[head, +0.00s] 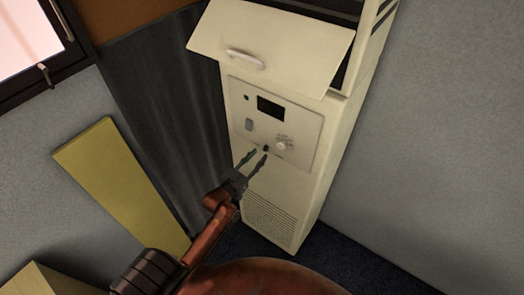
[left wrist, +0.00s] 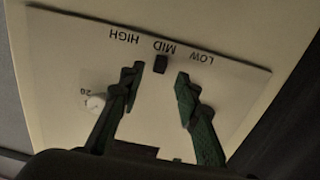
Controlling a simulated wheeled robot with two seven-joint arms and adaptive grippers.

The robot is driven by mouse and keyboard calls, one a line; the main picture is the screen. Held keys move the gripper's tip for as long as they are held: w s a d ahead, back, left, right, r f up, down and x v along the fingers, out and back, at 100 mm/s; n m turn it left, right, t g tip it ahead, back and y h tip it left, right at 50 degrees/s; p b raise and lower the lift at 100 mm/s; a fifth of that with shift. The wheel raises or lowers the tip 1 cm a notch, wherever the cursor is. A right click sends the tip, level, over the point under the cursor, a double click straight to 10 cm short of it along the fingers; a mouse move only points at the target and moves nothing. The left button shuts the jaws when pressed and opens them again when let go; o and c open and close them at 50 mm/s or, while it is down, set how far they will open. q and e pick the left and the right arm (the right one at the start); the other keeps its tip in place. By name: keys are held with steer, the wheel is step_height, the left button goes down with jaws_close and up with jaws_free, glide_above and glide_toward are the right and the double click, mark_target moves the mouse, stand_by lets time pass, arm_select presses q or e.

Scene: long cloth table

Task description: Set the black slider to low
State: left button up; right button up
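The black slider (left wrist: 160,63) is a small dark knob on the cream panel (left wrist: 60,60), beside the MID label in the left wrist view. HIGH lies to its left and LOW to its right there, all upside down. In the head view the slider (head: 265,148) is a small dark spot on the cabinet's front. My left gripper (head: 260,153) is open at the panel. In the left wrist view its fingertips (left wrist: 160,71) stand on either side of the slider, the left one nearer. I cannot tell whether either touches it. My right gripper is out of view.
The cream cabinet (head: 325,175) carries a round white knob (head: 281,146), a grey switch (head: 249,125) and a dark display (head: 271,106). A raised flap door (head: 285,45) hangs above the panel. A yellow board (head: 115,180) leans at the left.

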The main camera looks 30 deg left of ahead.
mark_target(264, 150)
arm_select(q)
steer(key=shift+w+d+p, duration=0.15)
steer(key=shift+w+p, duration=0.15)
steer(key=shift+w, duration=1.5)
steer(key=shift+c, duration=0.5)
jaws_close()
